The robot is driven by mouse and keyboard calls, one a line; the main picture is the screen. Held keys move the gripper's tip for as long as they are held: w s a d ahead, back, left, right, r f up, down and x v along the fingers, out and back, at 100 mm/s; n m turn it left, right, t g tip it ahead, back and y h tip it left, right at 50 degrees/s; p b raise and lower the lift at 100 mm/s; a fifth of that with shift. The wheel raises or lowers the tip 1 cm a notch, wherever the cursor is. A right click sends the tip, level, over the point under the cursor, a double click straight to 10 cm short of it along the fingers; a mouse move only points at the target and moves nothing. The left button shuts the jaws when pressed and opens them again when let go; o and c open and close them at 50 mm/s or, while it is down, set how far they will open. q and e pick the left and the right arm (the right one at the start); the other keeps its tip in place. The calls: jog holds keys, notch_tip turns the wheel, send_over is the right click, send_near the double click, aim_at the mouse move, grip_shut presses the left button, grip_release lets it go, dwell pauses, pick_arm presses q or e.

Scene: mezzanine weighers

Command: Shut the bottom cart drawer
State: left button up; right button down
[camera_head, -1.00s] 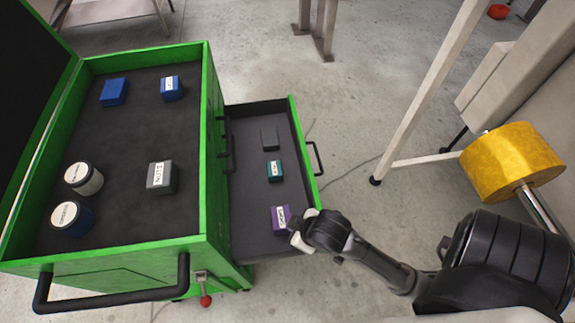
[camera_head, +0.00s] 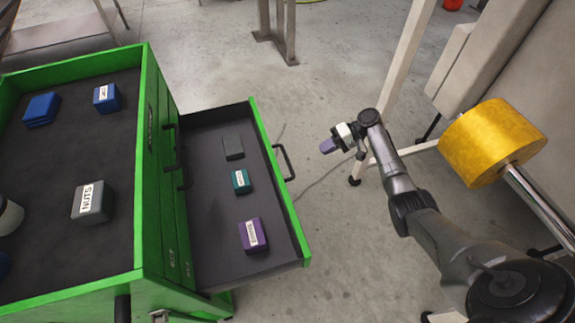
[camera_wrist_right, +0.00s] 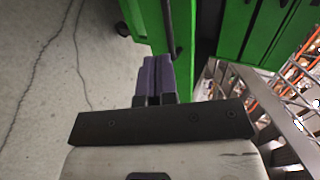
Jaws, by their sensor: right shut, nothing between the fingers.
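The green cart's (camera_head: 158,200) open drawer (camera_head: 205,155) sticks out to the right, low on the cart. It has a green front and a black bar handle (camera_head: 289,162). Inside lie a dark grey box (camera_head: 233,147), a teal box (camera_head: 241,182) and a purple box (camera_head: 254,235). My right gripper (camera_head: 327,146) is shut and empty, to the right of the handle and apart from it in the head view. The right wrist view shows its purple fingers (camera_wrist_right: 155,78) together, pointing toward green cart surfaces (camera_wrist_right: 145,22). My left gripper is out of view.
The cart top holds blue boxes (camera_head: 41,109) and a grey box labelled NUTS (camera_head: 93,203). A yellow roll (camera_head: 490,143) on a metal shaft and a pale frame leg (camera_head: 392,85) stand at the right. Bare floor lies beyond the drawer.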

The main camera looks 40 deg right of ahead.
aim_at(291, 168)
jog(key=w+a+f+b, duration=0.1)
jog(key=a, duration=0.3)
jog(key=w+a+y+b, duration=0.1)
jog(key=w+a, duration=0.1)
jog(key=a, duration=0.2)
jog(key=w+a+f+y, duration=0.1)
jog(key=a, duration=0.3)
jog(key=shift+w+f+t+b, duration=0.25)
jog(key=shift+f+t+b, duration=0.05)
jog(key=shift+b, duration=0.1)
jog(key=shift+w+a, duration=0.25)
jog(key=shift+a, duration=0.25)
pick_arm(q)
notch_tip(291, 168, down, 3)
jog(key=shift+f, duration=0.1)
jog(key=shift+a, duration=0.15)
pick_arm(e)
jog(key=shift+a, duration=0.1)
